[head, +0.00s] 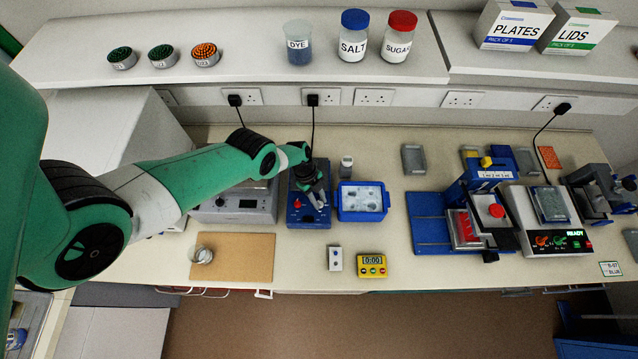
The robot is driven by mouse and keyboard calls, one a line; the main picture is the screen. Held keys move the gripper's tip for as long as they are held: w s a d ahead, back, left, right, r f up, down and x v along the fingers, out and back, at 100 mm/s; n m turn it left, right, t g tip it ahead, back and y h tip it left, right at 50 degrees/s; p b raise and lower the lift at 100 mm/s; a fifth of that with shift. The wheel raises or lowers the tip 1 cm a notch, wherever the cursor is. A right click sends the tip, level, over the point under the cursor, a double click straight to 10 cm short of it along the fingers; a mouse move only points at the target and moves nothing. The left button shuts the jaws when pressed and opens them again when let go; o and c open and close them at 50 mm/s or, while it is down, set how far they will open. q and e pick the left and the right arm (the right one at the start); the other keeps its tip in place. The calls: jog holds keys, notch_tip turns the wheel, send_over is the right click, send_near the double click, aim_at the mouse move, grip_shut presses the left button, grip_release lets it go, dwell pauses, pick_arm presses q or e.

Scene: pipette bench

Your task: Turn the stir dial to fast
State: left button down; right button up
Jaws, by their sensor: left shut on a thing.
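A blue bench unit (308,220) stands at the back middle of the bench, with a small red knob (297,204) on its top face. My left gripper (318,201) reaches down over this unit from the left, just right of the red knob. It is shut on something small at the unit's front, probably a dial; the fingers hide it. Its setting and any marks are too small to read. To the left, a grey unit (235,216) with a black knob (221,202) and a dark display sits partly behind my left arm. My right gripper is not in view.
A blue tray (362,215) stands close to the right of the blue unit. In front are a yellow timer (371,265) and a small white block (335,259). A tan board (235,268) with a glass beaker (202,255) lies front left. Free bench remains around the timer.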

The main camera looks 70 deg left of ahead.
pick_arm(q)
jog(key=c, duration=0.6)
grip_release()
